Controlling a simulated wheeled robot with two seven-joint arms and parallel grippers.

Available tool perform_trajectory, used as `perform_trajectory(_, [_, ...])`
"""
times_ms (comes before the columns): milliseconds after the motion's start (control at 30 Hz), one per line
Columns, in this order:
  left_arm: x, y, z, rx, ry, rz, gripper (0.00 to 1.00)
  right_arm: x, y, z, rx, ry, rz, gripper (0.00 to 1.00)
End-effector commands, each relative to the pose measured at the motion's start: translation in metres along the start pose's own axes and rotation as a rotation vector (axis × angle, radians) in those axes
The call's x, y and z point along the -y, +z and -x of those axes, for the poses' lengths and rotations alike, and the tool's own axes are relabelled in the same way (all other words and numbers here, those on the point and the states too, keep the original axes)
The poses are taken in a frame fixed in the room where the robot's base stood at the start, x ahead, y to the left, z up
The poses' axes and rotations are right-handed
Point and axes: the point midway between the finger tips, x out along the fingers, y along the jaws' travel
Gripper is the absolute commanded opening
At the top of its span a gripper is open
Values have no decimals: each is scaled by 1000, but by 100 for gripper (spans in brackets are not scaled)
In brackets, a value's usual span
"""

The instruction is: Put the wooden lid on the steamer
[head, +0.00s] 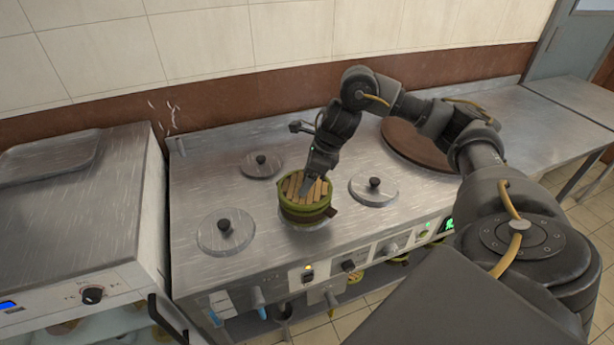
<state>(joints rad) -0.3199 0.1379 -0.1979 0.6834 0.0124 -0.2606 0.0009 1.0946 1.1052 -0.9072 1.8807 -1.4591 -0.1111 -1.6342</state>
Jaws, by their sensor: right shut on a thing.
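The wooden lid (293,187), made of pale slats, is at the top of the round steamer (300,212). The steamer has a green rim and wall with a dark brown band, and sits on the steel counter among the metal pot lids. My right gripper (308,187) comes down from above and is shut on the wooden lid near its middle. The lid looks level and close to the steamer's rim; I cannot tell whether it rests fully on it. My left gripper is not in view.
Metal lids with black knobs lie left (226,231), behind (261,164) and right (374,189) of the steamer. A large round brown board (420,150) lies farther right, partly behind my arm. Another steel unit (70,220) stands at left. The front panel has knobs and taps.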

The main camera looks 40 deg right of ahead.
Motion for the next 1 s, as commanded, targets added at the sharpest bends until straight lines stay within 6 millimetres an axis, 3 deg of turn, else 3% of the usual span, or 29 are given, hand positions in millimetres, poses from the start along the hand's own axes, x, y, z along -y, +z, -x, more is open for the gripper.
perform_trajectory(600, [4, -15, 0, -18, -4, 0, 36, 0, 0, 0, 0, 0, 0, 44])
perform_trajectory(800, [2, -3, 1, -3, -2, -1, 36, 0, 0, 0, 1, 0, 1, 44])
perform_trajectory(1000, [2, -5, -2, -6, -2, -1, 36, 0, -1, -2, 1, 0, 0, 44])
